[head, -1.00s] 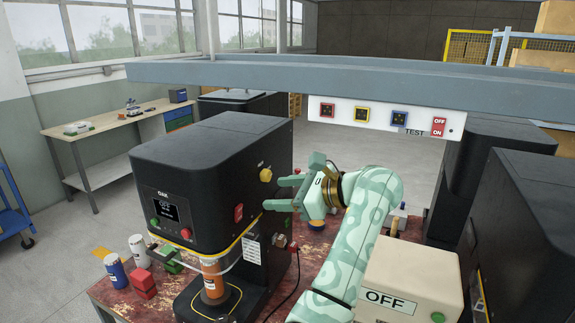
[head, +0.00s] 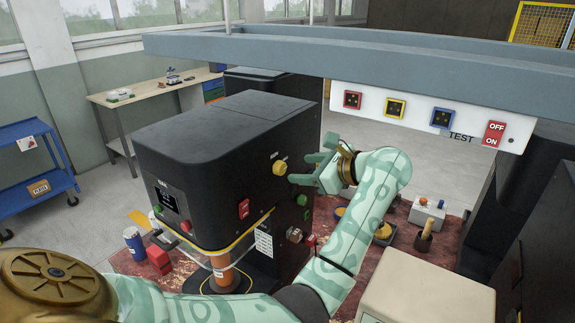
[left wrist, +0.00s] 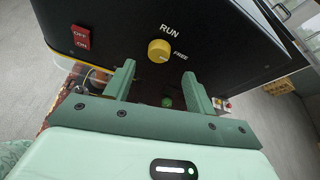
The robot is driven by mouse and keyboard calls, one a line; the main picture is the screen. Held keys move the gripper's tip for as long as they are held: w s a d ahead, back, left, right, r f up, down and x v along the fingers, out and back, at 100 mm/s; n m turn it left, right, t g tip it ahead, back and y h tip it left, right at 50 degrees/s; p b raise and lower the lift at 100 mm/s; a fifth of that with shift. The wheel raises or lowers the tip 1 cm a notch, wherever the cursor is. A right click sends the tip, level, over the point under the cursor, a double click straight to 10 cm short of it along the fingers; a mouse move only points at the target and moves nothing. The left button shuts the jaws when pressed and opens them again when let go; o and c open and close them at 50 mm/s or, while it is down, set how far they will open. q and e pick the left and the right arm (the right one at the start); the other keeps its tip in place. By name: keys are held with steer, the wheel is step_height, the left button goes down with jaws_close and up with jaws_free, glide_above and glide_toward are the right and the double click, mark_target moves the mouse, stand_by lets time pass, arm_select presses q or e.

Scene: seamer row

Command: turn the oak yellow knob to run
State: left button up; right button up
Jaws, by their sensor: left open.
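The oak machine (head: 205,165) is a black box with a small display on its front. Its yellow knob (head: 280,168) is on the side face and also shows in the left wrist view (left wrist: 159,50), with RUN printed above it and FREE to its right. I cannot tell for sure where the knob points. My left gripper (head: 301,168) is open and empty, just right of the knob in the head view. In the left wrist view its fingertips (left wrist: 160,78) stand short of the knob, apart from it, with the knob centred between them. My right gripper is not in view.
A red OFF/ON switch (head: 244,208) sits on the same face, left of the knob. A grey beam (head: 360,55) with a white switch panel (head: 420,112) crosses above. A beige box (head: 425,290) stands at the lower right. Small items lie on the red table.

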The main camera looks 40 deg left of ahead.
mark_target(283, 169)
arm_select(q)
steer(key=x, duration=0.6)
steer(key=shift+s+a+f+p, duration=0.1)
steer(key=shift+a+p, duration=0.15)
steer(key=shift+p, duration=0.05)
steer(key=c, duration=1)
